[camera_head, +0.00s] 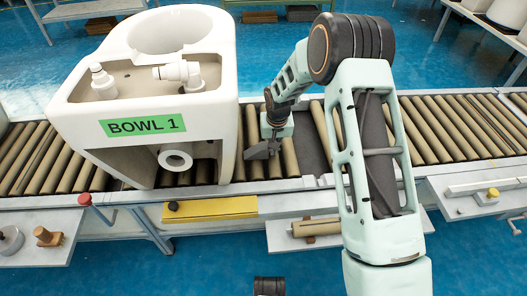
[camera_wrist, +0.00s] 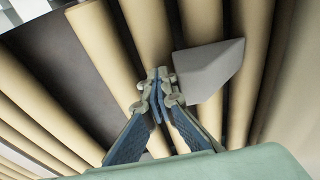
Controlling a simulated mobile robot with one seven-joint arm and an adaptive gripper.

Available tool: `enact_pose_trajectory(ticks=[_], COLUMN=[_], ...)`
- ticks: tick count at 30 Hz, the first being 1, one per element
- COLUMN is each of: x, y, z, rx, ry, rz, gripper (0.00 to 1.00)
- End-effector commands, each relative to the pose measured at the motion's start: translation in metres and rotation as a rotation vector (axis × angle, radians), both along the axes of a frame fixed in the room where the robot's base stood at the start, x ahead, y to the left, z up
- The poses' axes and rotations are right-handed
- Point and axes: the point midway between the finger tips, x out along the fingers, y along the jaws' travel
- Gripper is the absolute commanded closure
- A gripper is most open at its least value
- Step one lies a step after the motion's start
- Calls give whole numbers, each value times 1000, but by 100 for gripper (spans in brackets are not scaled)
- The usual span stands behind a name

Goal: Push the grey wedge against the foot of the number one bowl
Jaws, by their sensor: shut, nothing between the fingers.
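The white number one bowl (camera_head: 215,110), with a green "BOWL 1" label (camera_head: 142,126), stands upright on the conveyor at the left in the head view. The small grey wedge (camera_head: 257,153) lies on the rollers to the right of the bowl's foot, with a gap between them. It also shows in the wrist view (camera_wrist: 208,70), right of my fingertips. My gripper (camera_head: 271,146) is shut and empty, low over the rollers on the wedge's right side. In the wrist view its fingertips (camera_wrist: 157,76) are close beside the wedge; I cannot tell if they touch it.
The conveyor rollers (camera_head: 445,125) run left to right, with a dark flat gap (camera_head: 309,150) right of my gripper. A yellow plate (camera_head: 210,209) is on the front rail. A shelf with a roller (camera_head: 315,227) juts out in front. A red knob (camera_head: 84,199) stands at front left.

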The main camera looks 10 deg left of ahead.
Motion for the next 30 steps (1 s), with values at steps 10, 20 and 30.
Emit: enact_pose_trajectory(ticks=[10,20,30], x=[-1,-3,-3], y=[5,14,16], z=[-1,-1,0], rx=[1,2,1], ry=[0,0,0], rz=[1,2,1], gripper=[100,100,100])
